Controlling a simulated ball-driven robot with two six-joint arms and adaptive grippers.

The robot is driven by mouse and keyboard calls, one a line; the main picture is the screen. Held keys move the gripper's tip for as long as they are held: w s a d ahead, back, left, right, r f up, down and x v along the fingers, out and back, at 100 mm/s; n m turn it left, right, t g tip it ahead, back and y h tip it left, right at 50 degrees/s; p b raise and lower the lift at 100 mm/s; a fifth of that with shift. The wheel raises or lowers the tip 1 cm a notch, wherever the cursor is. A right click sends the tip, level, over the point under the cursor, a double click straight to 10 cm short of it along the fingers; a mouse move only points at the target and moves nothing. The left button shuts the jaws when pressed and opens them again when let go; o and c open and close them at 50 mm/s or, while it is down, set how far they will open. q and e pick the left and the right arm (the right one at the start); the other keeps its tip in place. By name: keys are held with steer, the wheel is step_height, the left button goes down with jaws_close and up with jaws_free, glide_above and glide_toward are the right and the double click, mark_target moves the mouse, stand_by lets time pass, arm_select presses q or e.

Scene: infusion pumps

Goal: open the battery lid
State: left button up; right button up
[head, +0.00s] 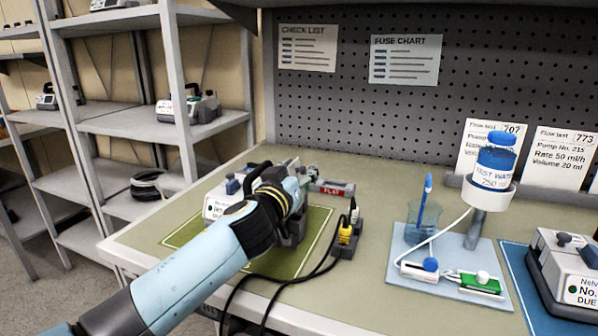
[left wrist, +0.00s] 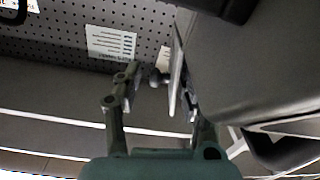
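An infusion pump with a white front label (head: 215,209) and a blue part on top stands on the green mat (head: 302,258), largely hidden behind my left arm. My left gripper (head: 290,168) is at the pump's far right side, its fingers mostly hidden in the head view. In the left wrist view the left gripper (left wrist: 160,102) has its fingers apart. A thin light plate (left wrist: 177,78), perhaps the battery lid, stands out from the grey pump body (left wrist: 245,70) between the fingers, nearer the right one. Contact is unclear. My right gripper is not in view.
A red-labelled block (head: 332,188) lies behind the mat. A yellow-and-black plug block (head: 346,238) with black cables is right of it. A blue tray (head: 445,290) holds a beaker and bottle stand. Another pump (head: 565,275) is at far right.

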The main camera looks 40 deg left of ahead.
arm_select(q)
jaws_close()
steer(key=n+b, duration=0.1)
steer(key=b, duration=0.1)
steer(key=shift+a+f+b, duration=0.25)
steer(key=shift+a+b, duration=0.05)
steer(key=shift+b, duration=0.1)
steer(key=shift+s+a+r+n+b, duration=0.1)
steer(key=shift+a+n+b, duration=0.05)
steer(key=shift+n+b, duration=0.35)
steer(key=shift+r, duration=0.15)
steer(key=shift+o, duration=0.9)
jaws_free()
steer(key=shift+s, duration=0.15)
steer(key=v, duration=1.1)
steer(key=shift+s, duration=0.4)
